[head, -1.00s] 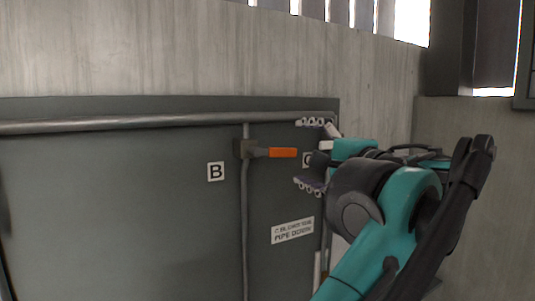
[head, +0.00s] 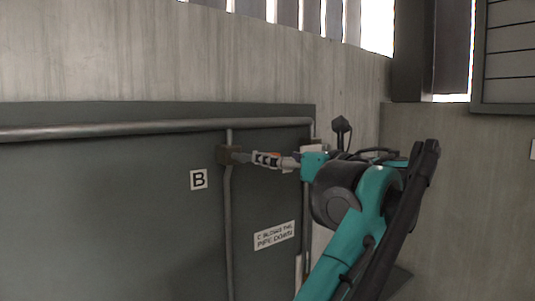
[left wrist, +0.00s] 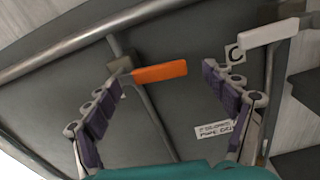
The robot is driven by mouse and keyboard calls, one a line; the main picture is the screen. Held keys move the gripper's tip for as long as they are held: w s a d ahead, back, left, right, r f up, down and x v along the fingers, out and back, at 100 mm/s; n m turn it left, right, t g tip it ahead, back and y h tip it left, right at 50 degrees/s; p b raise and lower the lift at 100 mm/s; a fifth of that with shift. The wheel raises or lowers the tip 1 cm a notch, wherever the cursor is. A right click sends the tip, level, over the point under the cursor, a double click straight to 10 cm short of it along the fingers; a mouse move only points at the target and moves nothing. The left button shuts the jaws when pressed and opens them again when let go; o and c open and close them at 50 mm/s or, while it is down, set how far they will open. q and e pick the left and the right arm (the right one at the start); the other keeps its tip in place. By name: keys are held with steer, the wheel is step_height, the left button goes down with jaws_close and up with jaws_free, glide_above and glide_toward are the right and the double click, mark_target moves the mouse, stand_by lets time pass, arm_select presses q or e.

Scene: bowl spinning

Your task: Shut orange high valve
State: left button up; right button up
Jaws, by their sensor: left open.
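The orange valve handle (left wrist: 160,72) points sideways from its valve body (left wrist: 119,65) on a vertical pipe. In the left wrist view it lies between the spread fingers of my left gripper (left wrist: 161,80), with no clear contact. In the head view the left gripper (head: 262,159) is seen edge-on in front of the valve body (head: 232,155), and its fingers hide nearly all of the orange handle. My right gripper is in neither view.
A horizontal pipe (head: 110,129) runs above on the dark panel (head: 90,210). A label B (head: 199,180) is left of the valve. A label C (left wrist: 235,54) and a white bar-shaped handle (left wrist: 268,33) are at the right in the wrist view.

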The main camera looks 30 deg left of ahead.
arm_select(q)
steer(key=x, duration=0.4)
steer(key=shift+a+p, duration=0.25)
steer(key=shift+p, duration=0.05)
steer(key=shift+d, duration=0.15)
steer(key=c, duration=1.7)
steer(key=shift+r+n+p, duration=0.5)
steer(key=shift+n+p, duration=0.15)
steer(key=shift+n, duration=0.05)
steer(key=o, duration=1.7)
